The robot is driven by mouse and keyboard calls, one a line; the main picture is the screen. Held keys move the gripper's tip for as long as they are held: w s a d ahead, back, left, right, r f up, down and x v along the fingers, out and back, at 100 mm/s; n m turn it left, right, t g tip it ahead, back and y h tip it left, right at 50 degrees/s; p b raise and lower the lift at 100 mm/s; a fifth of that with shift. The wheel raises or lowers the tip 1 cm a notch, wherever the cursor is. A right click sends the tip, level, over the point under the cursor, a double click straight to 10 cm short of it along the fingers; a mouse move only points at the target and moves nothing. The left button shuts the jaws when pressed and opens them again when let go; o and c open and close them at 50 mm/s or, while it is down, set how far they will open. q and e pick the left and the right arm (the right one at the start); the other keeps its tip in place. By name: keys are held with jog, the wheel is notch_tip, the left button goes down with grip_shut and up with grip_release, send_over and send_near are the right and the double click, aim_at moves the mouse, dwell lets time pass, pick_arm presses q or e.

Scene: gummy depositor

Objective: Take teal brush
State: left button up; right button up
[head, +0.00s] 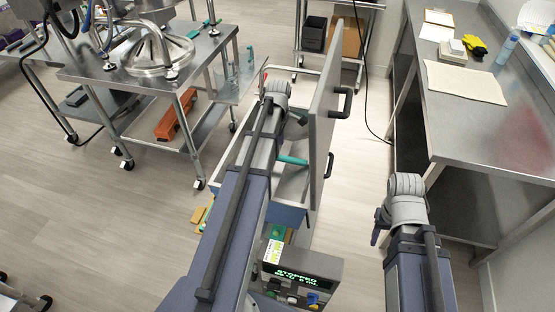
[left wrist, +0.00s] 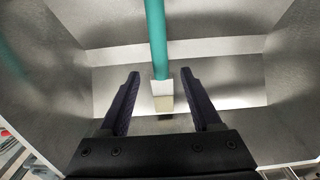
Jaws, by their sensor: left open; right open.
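A teal brush with a long round handle and a pale block at its end shows in the left wrist view (left wrist: 157,40). A teal handle (head: 292,160) also shows in the head view, inside the open steel drawer (head: 317,150), partly hidden by my left arm. My left gripper (left wrist: 160,76) is open inside the drawer, its fingers on either side of the pale end in the picture. Another teal shape (left wrist: 18,72) runs along the left of the wrist view. My right gripper (head: 381,226) is empty, right of the drawer.
A steel bench (head: 455,125) with a pale mat and yellow gloves stands at right. A wheeled steel table (head: 100,75) with machinery stands at left. The control box (head: 300,272) sits below the drawer. The drawer walls are close around my left gripper.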

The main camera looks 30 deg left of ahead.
aim_at(279, 158)
pick_arm(q)
notch_tip(279, 158, down, 5)
jog(key=b, duration=0.4)
jog(key=shift+a, duration=0.15)
jog(key=shift+r, duration=0.1)
grip_shut()
